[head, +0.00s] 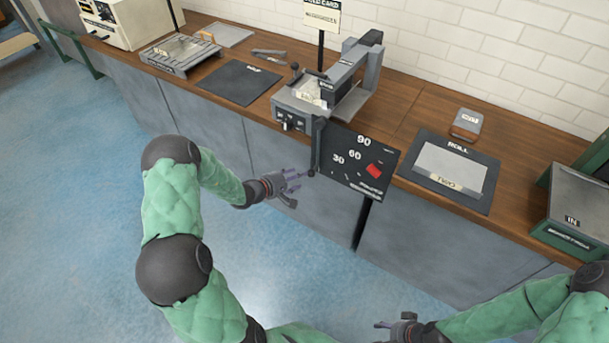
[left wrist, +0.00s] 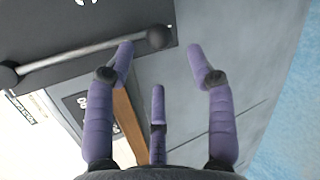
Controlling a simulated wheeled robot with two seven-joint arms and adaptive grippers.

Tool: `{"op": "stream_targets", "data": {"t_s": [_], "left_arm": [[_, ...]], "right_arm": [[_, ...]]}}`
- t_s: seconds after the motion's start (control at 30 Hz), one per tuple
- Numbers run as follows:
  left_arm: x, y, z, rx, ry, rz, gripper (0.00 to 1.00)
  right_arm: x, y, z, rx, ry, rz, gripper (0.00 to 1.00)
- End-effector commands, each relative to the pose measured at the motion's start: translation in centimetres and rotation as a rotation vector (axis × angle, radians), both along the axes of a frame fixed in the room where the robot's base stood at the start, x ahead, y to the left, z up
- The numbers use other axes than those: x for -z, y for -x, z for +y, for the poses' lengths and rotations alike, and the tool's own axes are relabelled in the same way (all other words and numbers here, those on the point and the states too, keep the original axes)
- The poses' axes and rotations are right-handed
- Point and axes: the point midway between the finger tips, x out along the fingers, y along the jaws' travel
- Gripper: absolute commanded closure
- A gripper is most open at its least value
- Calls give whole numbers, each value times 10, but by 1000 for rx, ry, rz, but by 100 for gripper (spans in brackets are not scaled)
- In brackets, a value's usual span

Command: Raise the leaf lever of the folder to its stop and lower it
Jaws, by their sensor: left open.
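The folder (head: 345,85) is a grey machine on the wooden bench. A black angle plate (head: 350,180) marked 30, 60 and 90, with a red patch, stands at the bench front beside it. The leaf lever (head: 314,150) hangs down at the plate's left edge and ends in a dark ball knob. In the left wrist view the lever (left wrist: 85,55) is a metal rod, its knob (left wrist: 158,37) between and beyond my fingertips. My left gripper (head: 297,180) is open and empty, just left of the knob; contact cannot be told. My right gripper (head: 392,325) is low at the bottom edge.
A dark mat (head: 237,83) and a grey tray device (head: 165,60) lie left of the folder. A black-framed roll board (head: 420,178) and a green-grey bin (head: 580,205) are at right. The floor before the grey cabinets is clear.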

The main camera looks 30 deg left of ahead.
Motion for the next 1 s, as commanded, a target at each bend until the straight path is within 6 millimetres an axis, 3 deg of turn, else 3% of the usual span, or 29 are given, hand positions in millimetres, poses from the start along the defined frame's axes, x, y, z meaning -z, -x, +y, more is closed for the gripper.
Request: {"op": "stream_targets", "data": {"t_s": [0.3, 1.0], "left_arm": [[-15, 34, 11, 0, -1, 0, 45], [-15, 38, 7, 9, 2, 9, 45]], "right_arm": [[0, 0, 0, 0, 0, 0, 41], [0, 0, 0, 0, 0, 0, 41]]}}
